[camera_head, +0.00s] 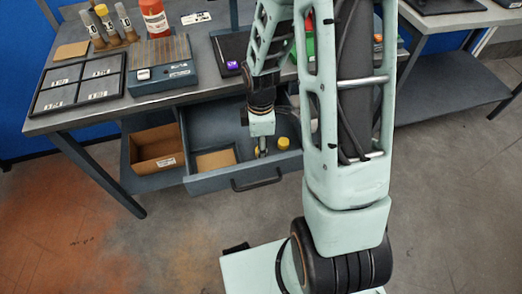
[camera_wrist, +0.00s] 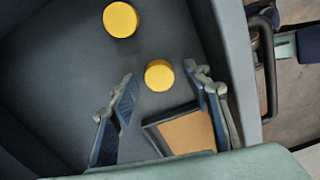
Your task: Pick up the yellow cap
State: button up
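Two round yellow caps lie on the floor of the open drawer (camera_head: 208,137). In the wrist view, one yellow cap (camera_wrist: 159,79) sits between the two fingertips of my gripper (camera_wrist: 160,72), with a visible space on both sides. The other yellow cap (camera_wrist: 120,19) lies beyond the fingertips, up and to the left. In the head view, my gripper (camera_head: 262,148) points down into the drawer. The far cap (camera_head: 284,143) shows just right of it, and the nearer cap is mostly hidden by the fingers. My gripper is open and empty.
A cardboard-coloured square (camera_wrist: 187,132) in a dark frame lies in the drawer close to the right finger. The drawer walls (camera_wrist: 232,60) and front handle (camera_wrist: 268,65) are near. An open brown box (camera_head: 157,147) stands left of the drawer, under the bench top.

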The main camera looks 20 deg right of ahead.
jog(key=c, duration=0.7)
